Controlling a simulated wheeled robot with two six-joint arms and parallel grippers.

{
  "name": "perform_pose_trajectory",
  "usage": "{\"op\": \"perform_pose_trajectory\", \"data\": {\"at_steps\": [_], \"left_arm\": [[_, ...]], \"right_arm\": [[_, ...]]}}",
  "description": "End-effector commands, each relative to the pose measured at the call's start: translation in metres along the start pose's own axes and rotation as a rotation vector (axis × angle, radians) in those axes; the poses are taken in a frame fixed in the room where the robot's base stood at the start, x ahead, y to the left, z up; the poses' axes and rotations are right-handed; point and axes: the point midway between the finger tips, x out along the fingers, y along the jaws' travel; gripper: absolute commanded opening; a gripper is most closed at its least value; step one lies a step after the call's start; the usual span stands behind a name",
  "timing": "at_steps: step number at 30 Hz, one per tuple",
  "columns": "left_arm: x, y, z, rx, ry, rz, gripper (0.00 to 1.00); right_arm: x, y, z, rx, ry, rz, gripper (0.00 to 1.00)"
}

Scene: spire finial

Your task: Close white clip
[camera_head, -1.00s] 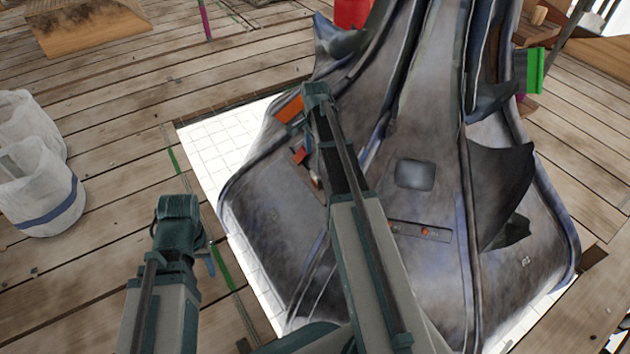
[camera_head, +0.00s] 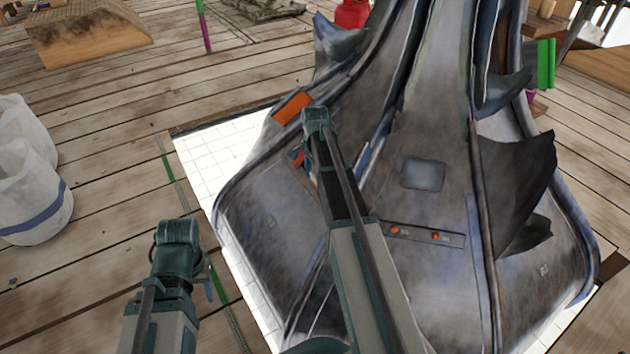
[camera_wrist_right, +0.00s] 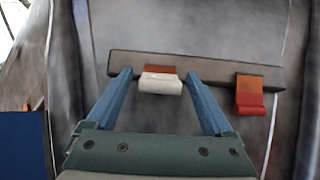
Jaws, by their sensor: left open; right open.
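In the right wrist view the white clip (camera_wrist_right: 161,84) sits on a dark bar on the grey metal panel, with a brown-orange piece behind its top edge. My right gripper (camera_wrist_right: 160,77) is open, its two blue fingers on either side of the white clip. I cannot tell whether they touch it, or how far its flap stands out. In the head view my right gripper is mostly hidden behind my own arm, near a small red clip on the panel. My left gripper (camera_head: 209,288) is low at the left, mostly hidden by its arm, empty and away from the panel.
A red clip (camera_wrist_right: 250,97) sits right of the white one on the same bar (camera_wrist_right: 212,70). The flared metal spire (camera_head: 425,210) stands on a white grid mat (camera_head: 205,165). White buckets (camera_head: 35,205) stand at far left.

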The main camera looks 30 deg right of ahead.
Motion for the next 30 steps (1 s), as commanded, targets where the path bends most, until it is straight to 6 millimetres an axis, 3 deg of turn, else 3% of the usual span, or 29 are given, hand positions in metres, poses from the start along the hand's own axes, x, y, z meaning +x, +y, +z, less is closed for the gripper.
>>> {"op": "perform_pose_trajectory", "data": {"at_steps": [3, 17, 22, 30], "left_arm": [[-0.001, 0.0, 0.0, 0.0, 0.0, 0.0, 0.5], [-0.001, 0.0, 0.0, 0.0, 0.0, 0.0, 0.5], [0.002, 0.0, 0.0, 0.0, 0.0, 0.0, 0.5], [0.017, 0.002, -0.001, 0.0, 0.001, 0.0, 0.5]], "right_arm": [[-0.001, 0.0, 0.0, 0.0, 0.0, 0.0, 0.83], [-0.001, 0.0, 0.0, 0.0, 0.0, 0.0, 0.01], [0.001, -0.001, -0.006, 0.006, -0.061, 0.001, 0.0], [0.007, -0.002, -0.019, 0.004, -0.313, 0.0, 0.0]]}}
